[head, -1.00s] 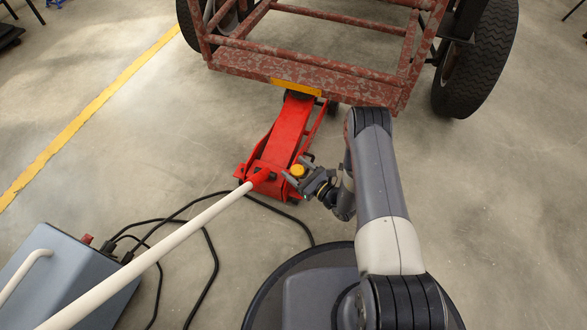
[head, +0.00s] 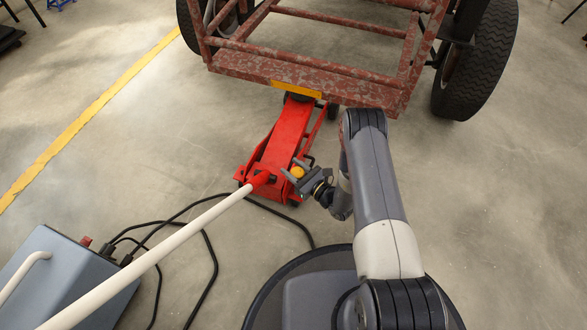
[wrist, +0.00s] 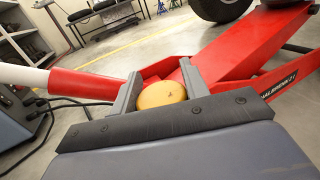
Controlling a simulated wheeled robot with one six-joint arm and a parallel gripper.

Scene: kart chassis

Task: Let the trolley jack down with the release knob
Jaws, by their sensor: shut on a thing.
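The red trolley jack (head: 281,138) stands on the floor with its front end under the rusty chassis (head: 300,81). Its long white handle (head: 165,247) slants down to the lower left from a red socket. The yellow-orange release knob (head: 297,172) sits at the jack's rear, right of the handle socket. My gripper (head: 298,173) is at the knob. In the wrist view the knob (wrist: 162,95) sits between the two grey fingers, and my gripper (wrist: 160,92) is shut on it. The knob's lower part is hidden by the gripper's dark front edge.
A blue-grey box (head: 62,280) with black cables (head: 207,240) stands at the lower left, partly under the handle. A tyre (head: 478,65) is at the upper right. The floor right of my arm is clear.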

